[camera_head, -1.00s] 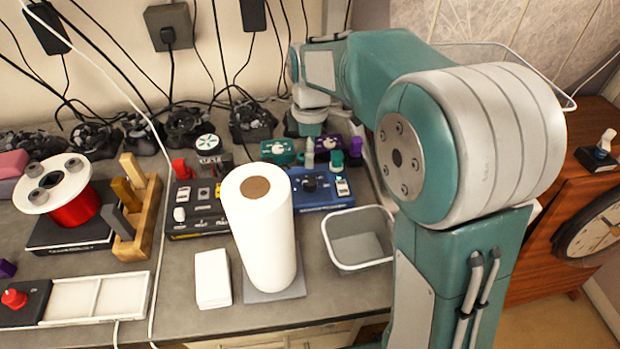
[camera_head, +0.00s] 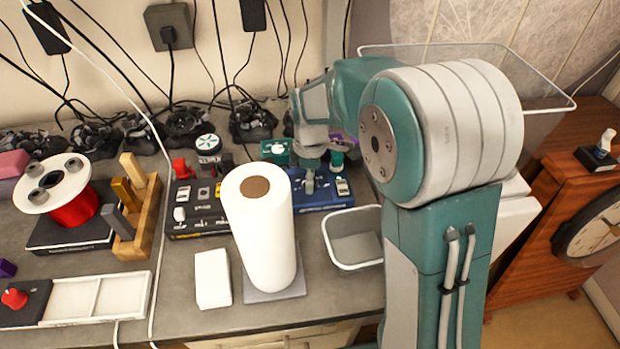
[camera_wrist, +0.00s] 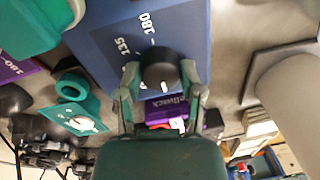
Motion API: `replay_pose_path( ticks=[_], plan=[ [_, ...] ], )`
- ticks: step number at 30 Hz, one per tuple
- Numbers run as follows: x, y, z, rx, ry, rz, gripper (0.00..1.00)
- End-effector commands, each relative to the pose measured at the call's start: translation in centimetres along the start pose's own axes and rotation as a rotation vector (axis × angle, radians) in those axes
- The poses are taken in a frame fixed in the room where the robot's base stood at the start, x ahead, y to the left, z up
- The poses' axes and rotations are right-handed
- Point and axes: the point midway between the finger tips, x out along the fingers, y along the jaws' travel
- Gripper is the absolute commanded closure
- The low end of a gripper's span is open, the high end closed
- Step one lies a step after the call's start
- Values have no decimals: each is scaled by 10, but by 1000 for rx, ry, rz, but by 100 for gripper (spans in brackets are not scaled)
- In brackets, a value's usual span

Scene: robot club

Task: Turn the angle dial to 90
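The angle dial is a black knob (camera_wrist: 160,65) on a blue box (camera_wrist: 185,25). In the wrist view, printed marks "180" and "135" show above and to the left of the knob; lower marks are partly covered by my gripper. My gripper (camera_wrist: 160,78) is open, with one finger on each side of the knob and small gaps seeming to remain. I cannot read the knob's pointer clearly. In the head view, my gripper (camera_head: 309,183) is over the blue box (camera_head: 325,202) and hides its dial.
A black switch box (camera_head: 195,222) stands left of the blue box, with a paper towel roll (camera_head: 262,235) in front. A white-rimmed bin (camera_head: 355,250) is to the right front. A green box (camera_head: 276,151) is behind. Cables hang along the wall.

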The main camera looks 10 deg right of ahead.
Motion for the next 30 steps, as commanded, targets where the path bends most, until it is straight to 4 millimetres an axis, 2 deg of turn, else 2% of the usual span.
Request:
replay_pose_path(
  ticks=[14, 20, 30],
  plan=[
    [1, 1, 0, 53, 4, 2, 98],
    [2, 1, 0, 175, 12, 2, 98],
    [2, 0, 1, 485, 32, 2, 98]
  ],
)
